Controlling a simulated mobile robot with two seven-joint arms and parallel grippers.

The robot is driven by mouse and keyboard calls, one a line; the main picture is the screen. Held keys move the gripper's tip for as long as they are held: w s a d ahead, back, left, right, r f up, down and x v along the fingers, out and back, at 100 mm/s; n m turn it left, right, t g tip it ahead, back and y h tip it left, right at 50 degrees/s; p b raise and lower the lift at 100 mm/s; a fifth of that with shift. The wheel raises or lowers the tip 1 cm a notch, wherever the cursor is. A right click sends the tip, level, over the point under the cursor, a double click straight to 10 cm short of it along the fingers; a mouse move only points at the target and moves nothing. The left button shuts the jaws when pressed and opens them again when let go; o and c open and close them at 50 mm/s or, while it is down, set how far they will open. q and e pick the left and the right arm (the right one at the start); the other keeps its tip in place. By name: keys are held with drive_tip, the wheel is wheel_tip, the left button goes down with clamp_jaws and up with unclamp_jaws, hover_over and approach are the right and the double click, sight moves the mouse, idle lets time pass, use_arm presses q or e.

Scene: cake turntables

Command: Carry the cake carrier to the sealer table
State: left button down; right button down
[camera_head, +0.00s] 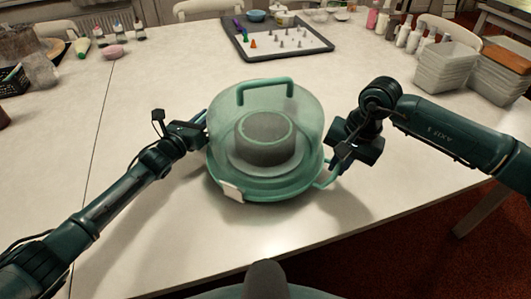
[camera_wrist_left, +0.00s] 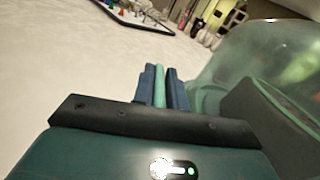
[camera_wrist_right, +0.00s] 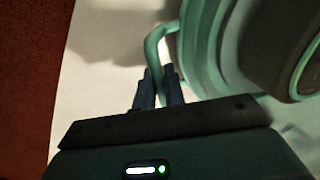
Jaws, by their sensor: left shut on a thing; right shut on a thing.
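The cake carrier (camera_head: 225,115) has a clear green dome, a handle on top and a green base, with a dark round cake (camera_head: 265,140) inside. It is over the near part of the white table, roughly upright; I cannot tell whether it touches the table. My left gripper (camera_head: 203,128) is at its left side; in the left wrist view its fingers (camera_wrist_left: 160,85) are shut on a green side handle bar. My right gripper (camera_head: 337,160) is at its right side; in the right wrist view its fingers (camera_wrist_right: 160,85) are shut on the other side handle (camera_wrist_right: 153,45).
The white table (camera_head: 150,90) has clear room left of the carrier. A tray (camera_head: 240,45) with small piping tips lies at the back. Bottles (camera_head: 100,35) and a dark basket (camera_head: 12,80) are at the left.

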drive_tip(key=shift+r+p, duration=0.65)
drive_tip(key=shift+r, duration=0.5)
drive_tip(key=shift+w+d+r, duration=0.1)
